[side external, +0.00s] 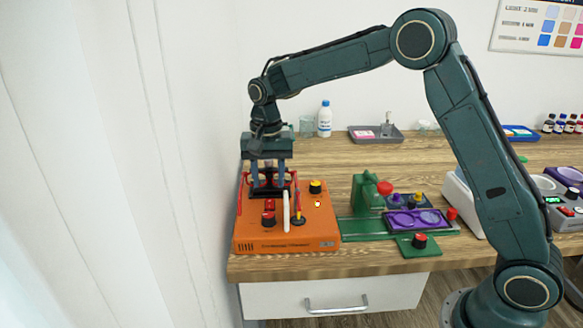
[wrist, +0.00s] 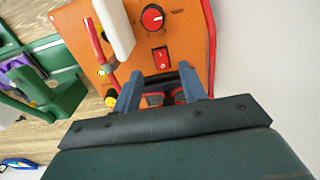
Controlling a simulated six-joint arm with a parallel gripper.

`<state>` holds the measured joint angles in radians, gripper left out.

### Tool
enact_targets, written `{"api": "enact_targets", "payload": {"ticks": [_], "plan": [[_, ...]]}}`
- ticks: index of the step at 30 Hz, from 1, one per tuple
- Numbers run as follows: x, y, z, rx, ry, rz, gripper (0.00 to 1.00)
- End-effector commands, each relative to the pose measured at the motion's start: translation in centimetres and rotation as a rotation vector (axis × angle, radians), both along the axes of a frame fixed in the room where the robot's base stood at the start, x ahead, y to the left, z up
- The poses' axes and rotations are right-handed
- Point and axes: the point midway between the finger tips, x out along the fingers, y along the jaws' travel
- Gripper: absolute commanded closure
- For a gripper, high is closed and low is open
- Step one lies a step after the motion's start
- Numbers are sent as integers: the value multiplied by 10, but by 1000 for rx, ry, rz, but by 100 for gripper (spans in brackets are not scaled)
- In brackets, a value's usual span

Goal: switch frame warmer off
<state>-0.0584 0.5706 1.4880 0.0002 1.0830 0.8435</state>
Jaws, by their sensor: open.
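The frame warmer looks to be the orange box (side external: 325,228) at the table's left end; it fills the upper wrist view (wrist: 190,30). I cannot tell which way the rocker is tipped. A small pale-yellow lamp (side external: 317,204) looks lit. My gripper (side external: 268,186) is open, pointing down over the rear of the box. In the wrist view the rocker lies just beyond the fingertips (wrist: 161,86). Black and red parts show between the fingers.
A green fixture (side external: 368,195) with a purple tray (side external: 415,220) is to the right. A wall is close on the left.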

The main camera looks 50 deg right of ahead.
Motion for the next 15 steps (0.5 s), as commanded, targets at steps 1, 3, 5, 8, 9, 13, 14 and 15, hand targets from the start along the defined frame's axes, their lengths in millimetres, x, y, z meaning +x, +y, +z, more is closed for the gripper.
{"api": "enact_targets", "payload": {"ticks": [1,3,5,8,9,13,14,15], "plan": [[-1,0,-9,0,4,0,58],[-1,0,-20,-1,4,0,58],[-1,0,-28,0,4,0,58],[-1,0,-41,0,3,0,58],[0,0,-45,-1,2,0,58],[-1,0,-56,0,1,0,58],[0,0,-58,0,1,0,58],[0,0,-59,0,0,0,58]]}}
